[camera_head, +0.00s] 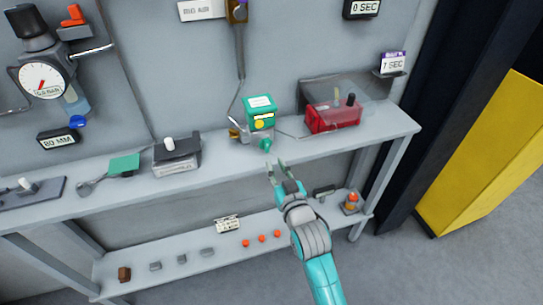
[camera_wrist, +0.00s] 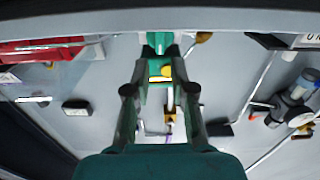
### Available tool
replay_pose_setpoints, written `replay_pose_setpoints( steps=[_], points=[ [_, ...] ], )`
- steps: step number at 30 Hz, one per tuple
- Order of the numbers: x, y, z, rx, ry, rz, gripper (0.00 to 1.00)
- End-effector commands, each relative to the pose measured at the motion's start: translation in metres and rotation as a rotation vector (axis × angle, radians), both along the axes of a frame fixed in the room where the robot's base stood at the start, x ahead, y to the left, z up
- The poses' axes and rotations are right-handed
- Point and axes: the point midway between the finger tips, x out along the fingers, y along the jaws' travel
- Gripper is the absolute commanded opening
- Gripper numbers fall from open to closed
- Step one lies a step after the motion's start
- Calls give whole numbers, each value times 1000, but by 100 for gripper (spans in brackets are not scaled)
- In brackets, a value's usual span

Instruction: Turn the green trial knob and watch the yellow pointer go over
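The green actuator box (camera_head: 260,103) stands on the upper shelf, with a white label on top and a yellow pointer (camera_head: 259,123) on its front. The green knob (camera_head: 265,144) sticks out below it, over the shelf's front edge. My gripper (camera_head: 276,166) is open and empty, just below and in front of the knob, apart from it. In the wrist view, the green knob (camera_wrist: 158,40) and the yellow pointer (camera_wrist: 166,71) lie between and beyond the open fingers (camera_wrist: 160,90). The pointer's exact angle is too small to tell.
A red box under a clear cover (camera_head: 333,115) stands to the right of the actuator. A grey block with a white knob (camera_head: 177,160) stands to its left. The shelf edge (camera_head: 335,146) runs close to my gripper. A lower shelf (camera_head: 190,266) holds small parts.

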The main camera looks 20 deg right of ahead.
Motion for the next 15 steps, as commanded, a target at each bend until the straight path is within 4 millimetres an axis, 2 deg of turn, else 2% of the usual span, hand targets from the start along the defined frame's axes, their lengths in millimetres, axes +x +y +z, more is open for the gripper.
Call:
replay_pose_setpoints(
  steps=[1, 6, 15],
  points=[
    [-10, 0, -1, 0, 2, 0, 24],
    [-33, 0, -1, 0, 1, 0, 24],
    [-49, 0, 0, 0, 1, 0, 24]
  ],
)
